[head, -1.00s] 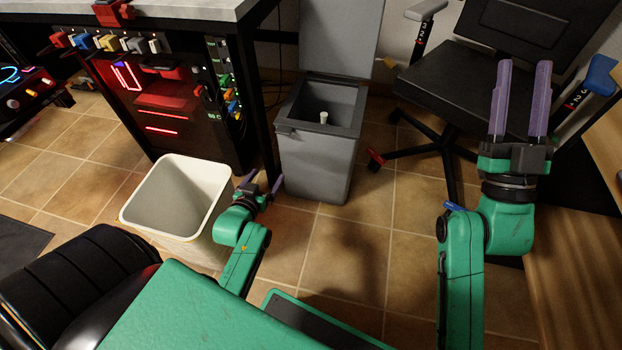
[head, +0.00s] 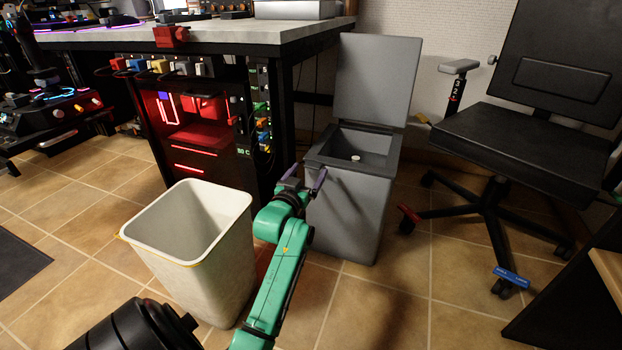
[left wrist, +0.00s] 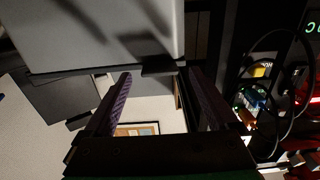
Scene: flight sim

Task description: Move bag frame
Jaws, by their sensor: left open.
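A white bin (head: 215,285) with a thin yellow line (head: 160,254) round its upper edge stands on the tiles, open at the top. I cannot tell whether that line belongs to the bag frame. A grey bin (head: 350,215) with its lid (head: 375,80) raised stands right of it; a small white piece (head: 355,158) shows inside. My left gripper (head: 305,181) is open and empty, in front of the grey bin's left side; I cannot tell whether it touches. In the left wrist view its fingers (left wrist: 158,75) are apart, with a grey surface (left wrist: 100,35) beyond. My right gripper is out of view.
A desk (head: 230,35) with a red-lit computer case (head: 195,130) stands behind the white bin. A black office chair (head: 525,150) is at the right.

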